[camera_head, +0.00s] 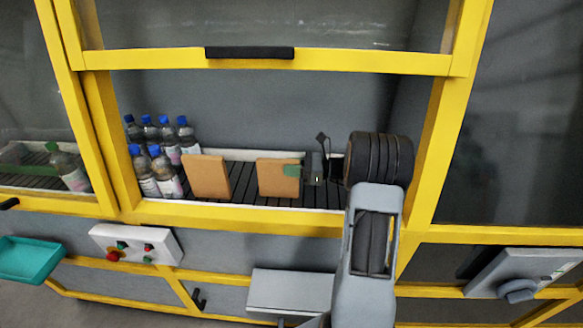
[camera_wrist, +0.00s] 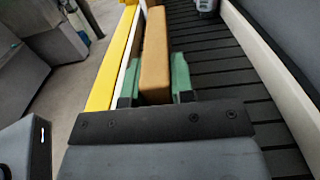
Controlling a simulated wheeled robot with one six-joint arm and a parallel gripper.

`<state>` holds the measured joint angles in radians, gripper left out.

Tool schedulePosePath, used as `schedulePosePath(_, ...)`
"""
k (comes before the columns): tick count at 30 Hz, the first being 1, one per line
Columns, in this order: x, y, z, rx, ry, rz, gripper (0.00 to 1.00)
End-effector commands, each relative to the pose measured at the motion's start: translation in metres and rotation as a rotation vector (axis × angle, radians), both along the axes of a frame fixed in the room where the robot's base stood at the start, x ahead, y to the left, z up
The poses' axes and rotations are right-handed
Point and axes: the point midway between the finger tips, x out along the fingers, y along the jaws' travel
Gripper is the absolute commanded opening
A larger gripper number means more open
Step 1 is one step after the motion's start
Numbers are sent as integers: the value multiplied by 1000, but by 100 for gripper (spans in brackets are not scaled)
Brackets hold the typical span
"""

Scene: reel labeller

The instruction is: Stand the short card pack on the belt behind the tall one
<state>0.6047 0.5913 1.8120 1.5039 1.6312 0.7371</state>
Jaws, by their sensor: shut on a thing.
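The short card pack (camera_head: 276,179) is a plain brown box, upright over the belt (camera_head: 240,182), to the right of the tall one. My gripper (camera_head: 291,171) comes in from the right and is shut on it. In the wrist view the short card pack (camera_wrist: 155,50) sits between the green fingers of my gripper (camera_wrist: 157,77). The tall card pack (camera_head: 206,176) is brown and stands on the belt, with a gap between the two. I cannot tell whether the short pack's base touches the belt. The tall pack does not show in the wrist view.
Several blue-capped bottles (camera_head: 163,150) stand on the belt left of the tall pack. Yellow frame bars border the opening, with a lower rail (camera_head: 240,219) in front and an upper bar (camera_head: 340,63) with a black handle. The belt behind the packs looks clear.

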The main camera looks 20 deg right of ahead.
Motion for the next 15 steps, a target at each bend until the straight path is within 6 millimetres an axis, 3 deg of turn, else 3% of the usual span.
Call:
schedulePosePath(13, 0, 0, -8, 0, -1, 0, 0)
schedulePosePath(14, 0, 0, -7, 0, -1, 0, 25)
schedulePosePath(15, 0, 0, -7, 0, -1, 0, 29)
